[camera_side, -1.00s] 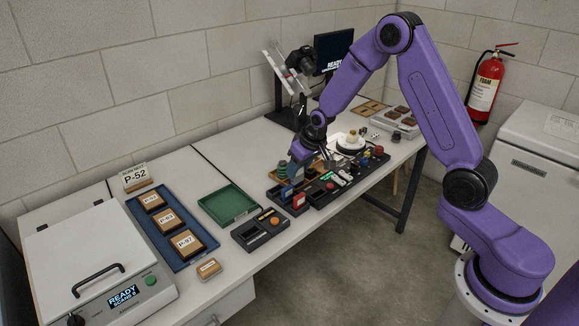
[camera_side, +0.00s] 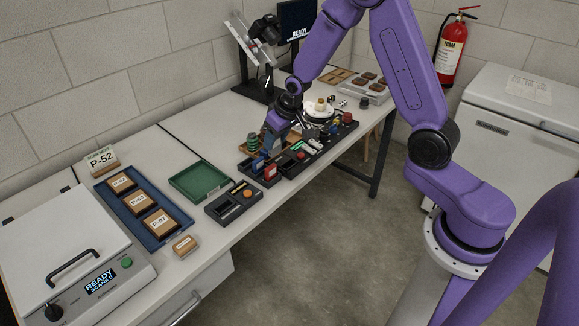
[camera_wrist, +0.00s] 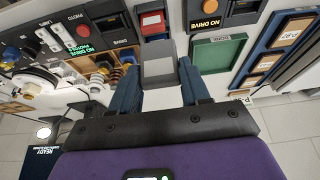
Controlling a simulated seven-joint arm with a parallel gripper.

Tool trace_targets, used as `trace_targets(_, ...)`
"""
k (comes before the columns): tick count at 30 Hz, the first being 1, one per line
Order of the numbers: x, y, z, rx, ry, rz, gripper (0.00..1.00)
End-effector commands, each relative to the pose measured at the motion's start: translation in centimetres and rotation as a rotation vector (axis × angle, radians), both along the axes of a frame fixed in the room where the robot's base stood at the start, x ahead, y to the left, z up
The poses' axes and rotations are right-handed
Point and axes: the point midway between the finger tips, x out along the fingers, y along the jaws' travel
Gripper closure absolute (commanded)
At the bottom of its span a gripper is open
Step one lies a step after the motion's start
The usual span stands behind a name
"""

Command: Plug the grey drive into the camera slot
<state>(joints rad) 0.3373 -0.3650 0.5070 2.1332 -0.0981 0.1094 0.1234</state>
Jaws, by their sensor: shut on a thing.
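The grey drive (camera_wrist: 160,72) is held between the blue fingers of my gripper (camera_wrist: 158,88) in the wrist view. My gripper also shows in the side view (camera_side: 270,146), low over the dark devices on the bench; the drive cannot be made out there. Beyond the drive in the wrist view is a red block with a white label (camera_wrist: 153,20).
A green tray (camera_side: 199,179) stands left of the devices, then a blue tray (camera_side: 133,218) with labelled wooden blocks. A lidded scanner (camera_side: 55,235) is at the near left. Coil springs and coloured knobs crowd beside my left finger. Bare bench shows around the green tray.

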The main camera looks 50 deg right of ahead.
Motion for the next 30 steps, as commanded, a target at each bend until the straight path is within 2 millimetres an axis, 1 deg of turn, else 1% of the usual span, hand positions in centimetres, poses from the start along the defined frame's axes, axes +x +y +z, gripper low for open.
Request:
trace_targets(5, 0.0, 0.0, 0.0, 0.000, -0.001, 0.000, 0.85)
trace_targets(8, 0.1, 0.0, 0.5, 0.000, -0.003, 0.000, 0.85)
trace_targets(11, 0.1, -0.1, 1.8, 0.000, -0.007, -0.002, 0.85)
trace_targets(14, 0.2, 0.0, 4.1, 0.000, -0.011, -0.001, 0.85)
trace_targets(15, 0.2, 0.0, 5.1, 0.000, -0.012, -0.001, 0.85)
trace_targets(16, 0.2, 0.0, 5.6, 0.001, -0.008, -0.005, 0.85)
trace_targets(18, 0.3, -0.1, 4.9, -0.001, 0.001, -0.055, 0.85)
trace_targets(26, 1.1, -0.7, 4.7, -0.002, -0.001, -0.250, 0.85)
trace_targets(30, 1.6, -1.1, 4.6, -0.003, -0.001, -0.379, 0.85)
